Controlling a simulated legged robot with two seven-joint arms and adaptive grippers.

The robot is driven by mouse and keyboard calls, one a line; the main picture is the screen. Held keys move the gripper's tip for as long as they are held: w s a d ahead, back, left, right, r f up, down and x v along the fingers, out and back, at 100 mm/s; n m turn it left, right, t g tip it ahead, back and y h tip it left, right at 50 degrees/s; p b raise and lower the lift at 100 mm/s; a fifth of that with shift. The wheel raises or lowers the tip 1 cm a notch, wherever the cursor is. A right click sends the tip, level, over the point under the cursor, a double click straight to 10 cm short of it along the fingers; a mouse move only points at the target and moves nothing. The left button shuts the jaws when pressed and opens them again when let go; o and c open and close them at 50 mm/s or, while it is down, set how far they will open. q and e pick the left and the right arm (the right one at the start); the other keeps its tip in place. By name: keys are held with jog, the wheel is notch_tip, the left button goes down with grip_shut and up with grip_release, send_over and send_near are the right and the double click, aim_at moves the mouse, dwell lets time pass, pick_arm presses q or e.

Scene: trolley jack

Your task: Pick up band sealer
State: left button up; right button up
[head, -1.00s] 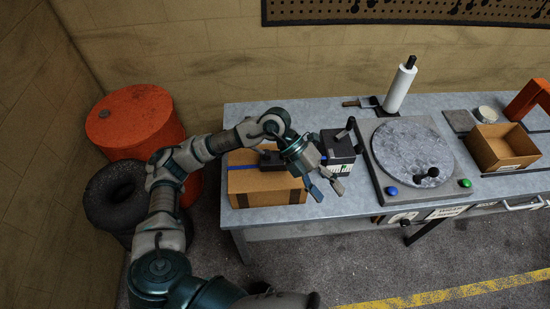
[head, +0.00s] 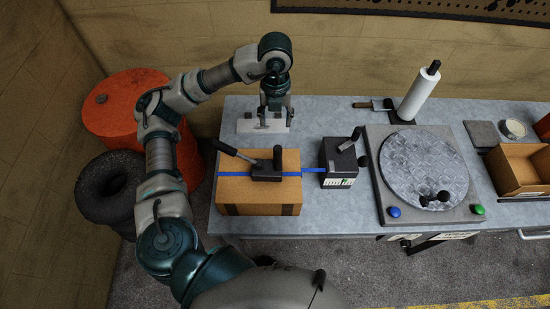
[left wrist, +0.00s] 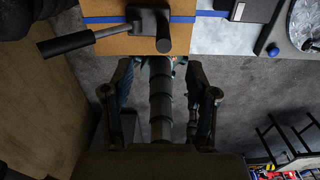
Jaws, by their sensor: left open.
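A black hand tool (head: 266,171) with a long lever lies on top of a cardboard box (head: 258,196), over a blue band; I cannot tell whether it or the squat black unit (head: 338,163) with an upright handle is the band sealer. My left gripper (head: 275,118) is behind the box, over a pale plate (head: 250,126) at the bench's back left, apart from both tools. In the left wrist view its fingers (left wrist: 160,105) are spread and hold nothing, and the lever tool (left wrist: 150,28) shows at the top. My right gripper is out of view.
A round turntable (head: 424,168), a white roll (head: 418,95) and an open carton (head: 518,170) stand on the grey bench to the right. An orange drum (head: 125,108) and a black tyre (head: 110,188) are on the floor at left.

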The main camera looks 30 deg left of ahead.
aim_at(276, 148)
pick_arm(q)
jog(key=f, duration=0.2)
jog(key=s+f, duration=0.1)
jog(key=f, duration=0.4)
jog(key=shift+s+d, duration=0.25)
jog(key=shift+d, duration=0.15)
jog(key=f, duration=0.3)
jog(key=shift+w+d+f, duration=0.1)
jog(key=shift+w, duration=0.2)
notch_tip(276, 148, down, 2)
jog(key=shift+s+p, duration=0.1)
jog(key=shift+p, duration=0.45)
notch_tip(276, 148, down, 4)
jog(key=shift+s+d+r+p, duration=0.1)
jog(key=shift+r+p, duration=0.05)
jog(key=shift+p, duration=0.4)
jog(key=shift+d+f, duration=0.1)
jog(key=shift+f, duration=0.2)
jog(key=shift+d, duration=0.1)
jog(key=c, duration=1)
jog(key=shift+r, duration=0.1)
grip_shut()
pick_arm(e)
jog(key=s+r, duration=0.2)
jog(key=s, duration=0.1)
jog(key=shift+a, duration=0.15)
